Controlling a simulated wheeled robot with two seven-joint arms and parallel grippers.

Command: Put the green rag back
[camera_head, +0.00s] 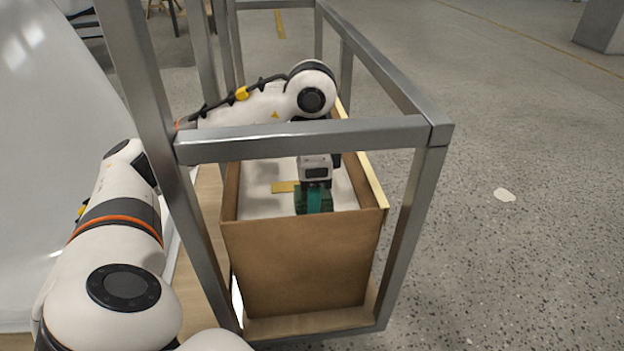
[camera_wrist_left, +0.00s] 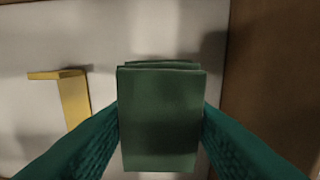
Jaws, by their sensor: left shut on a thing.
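The green rag (camera_wrist_left: 160,120) is a folded dark green block between the two teal fingers of my left gripper (camera_wrist_left: 160,145) in the left wrist view. The fingers press on its left and right sides. In the head view, my left gripper (camera_head: 315,198) points down inside the brown box (camera_head: 300,265), with the rag (camera_head: 299,201) partly showing beside the fingers. The rag is over the white surface inside the box; I cannot tell whether it touches it. My right gripper is not in view.
A yellow L-shaped piece (camera_wrist_left: 73,98) lies on the white surface inside the box; it also shows in the head view (camera_head: 284,187). Speckled floor (camera_head: 520,260) is open at the right.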

